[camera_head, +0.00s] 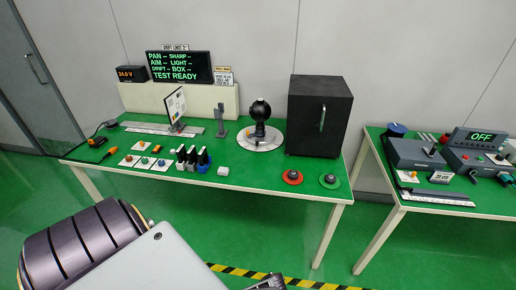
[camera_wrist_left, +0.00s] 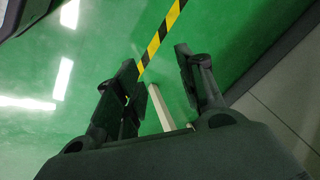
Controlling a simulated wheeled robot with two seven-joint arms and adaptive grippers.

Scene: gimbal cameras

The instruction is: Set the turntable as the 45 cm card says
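The turntable (camera_head: 247,144) is a pale round disc on the green table, with a black ball-shaped gimbal camera (camera_head: 260,111) standing on it. Its markings are too small to read. Small cards hang beside the display, one orange-topped (camera_head: 223,69) and one white (camera_head: 225,79); I cannot tell which is the 45 cm card. My left gripper (camera_wrist_left: 156,62) is open and empty in the left wrist view, over the floor. In the head view only a dark bit of it (camera_head: 268,284) shows at the bottom edge, apart from the table. My right gripper is not in view.
A target board (camera_head: 175,105) stands left of the turntable, a black box (camera_head: 319,116) right. A second table (camera_head: 400,200) stands right.

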